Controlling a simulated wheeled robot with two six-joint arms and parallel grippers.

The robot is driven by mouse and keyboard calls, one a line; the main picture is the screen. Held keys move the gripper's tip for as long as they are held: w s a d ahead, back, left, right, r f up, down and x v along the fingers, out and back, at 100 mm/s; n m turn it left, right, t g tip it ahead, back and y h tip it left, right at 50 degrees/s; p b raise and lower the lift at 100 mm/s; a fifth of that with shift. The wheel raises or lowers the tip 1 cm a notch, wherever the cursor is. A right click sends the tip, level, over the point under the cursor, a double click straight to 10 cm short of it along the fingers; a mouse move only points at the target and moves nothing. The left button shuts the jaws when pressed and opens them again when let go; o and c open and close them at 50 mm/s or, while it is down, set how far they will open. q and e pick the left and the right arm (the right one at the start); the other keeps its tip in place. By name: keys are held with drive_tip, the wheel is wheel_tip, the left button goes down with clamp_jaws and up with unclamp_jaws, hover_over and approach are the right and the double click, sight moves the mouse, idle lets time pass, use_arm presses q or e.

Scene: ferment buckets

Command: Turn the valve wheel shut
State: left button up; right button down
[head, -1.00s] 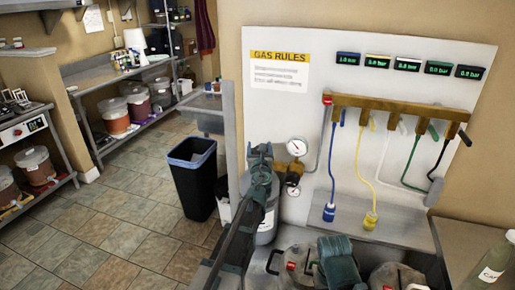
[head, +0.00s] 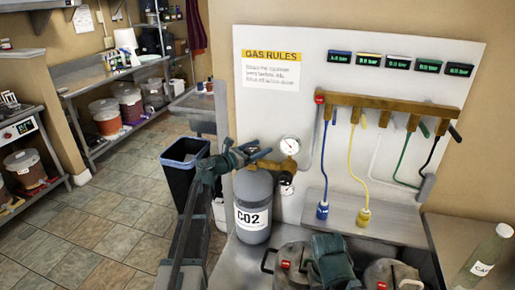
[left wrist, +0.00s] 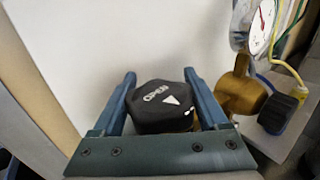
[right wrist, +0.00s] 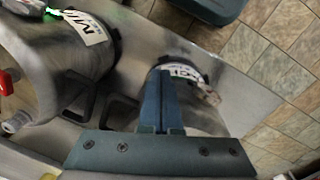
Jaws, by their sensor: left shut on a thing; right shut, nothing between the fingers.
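The valve wheel (left wrist: 165,105) is a black knob with white "OPEN" lettering and an arrow. It sits between the two blue fingers of my left gripper (left wrist: 160,76), which is shut on it. In the head view my left gripper (head: 250,156) is at the top of the grey CO2 cylinder (head: 253,222) and hides the wheel. A brass regulator with a round gauge (head: 290,145) is just right of it. My right gripper (right wrist: 166,75) is shut and empty above a metal keg (right wrist: 200,112); in the head view it (head: 332,262) is low at the front.
Metal kegs (head: 288,262) stand at the front around my right gripper. A brass manifold (head: 385,108) with coloured hoses hangs on the white panel (head: 460,60). A green bottle (head: 485,262) stands at the right. A black bin (head: 183,165) stands on the floor left of the cylinder.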

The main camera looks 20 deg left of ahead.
use_arm(q)
drive_tip(key=shift+s+d+m+g+h, duration=0.1)
drive_tip(key=shift+d+m+g+h, duration=0.05)
drive_tip(key=shift+m+g+h, duration=1.2)
drive_tip(key=shift+s+d+h, duration=0.1)
drive_tip(key=shift+h, duration=0.25)
drive_tip(key=o, duration=1.3)
drive_tip(key=shift+c, duration=0.2)
drive_tip(key=v, duration=1.3)
drive_tip(key=shift+s+a, duration=0.25)
drive_tip(key=shift+a, duration=0.05)
